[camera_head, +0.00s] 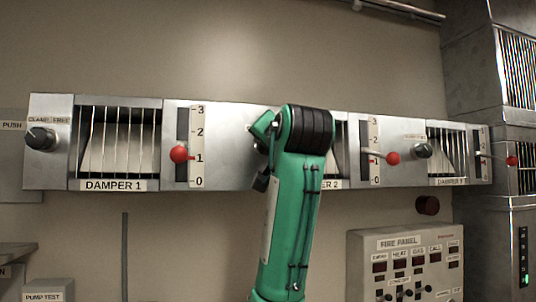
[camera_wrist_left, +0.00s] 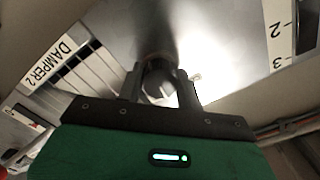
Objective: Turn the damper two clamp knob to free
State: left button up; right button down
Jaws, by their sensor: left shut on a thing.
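The damper two clamp knob (camera_wrist_left: 158,88) is a dark round knob with a pale mark, seen in the left wrist view. My left gripper (camera_wrist_left: 160,76) is shut on it, one finger on each side. The knob's setting cannot be read. In the head view my green left arm (camera_head: 290,215) hides the knob and part of the damper two section. The damper 2 label (camera_wrist_left: 50,62) is beside the gripper in the wrist view. My right gripper is not in view.
The damper one knob (camera_head: 40,138) is at the far left, and the damper three knob (camera_head: 422,150) is to the right. Red-balled levers stick out, including damper one's (camera_head: 179,154) and damper two's (camera_head: 392,158). A fire panel (camera_head: 405,265) is below right.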

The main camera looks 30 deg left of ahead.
pick_arm(q)
jog(key=m+b, duration=0.1)
jog(key=m, duration=0.2)
jog(key=shift+m+b, duration=0.3)
jog(key=shift+b, duration=0.1)
jog(key=shift+r+m+b, duration=0.1)
jog(key=shift+m+b, duration=0.7)
jog(key=shift+m, duration=1)
jog(key=o, duration=1)
jog(key=shift+c, duration=0.2)
jog(key=shift+d, duration=0.1)
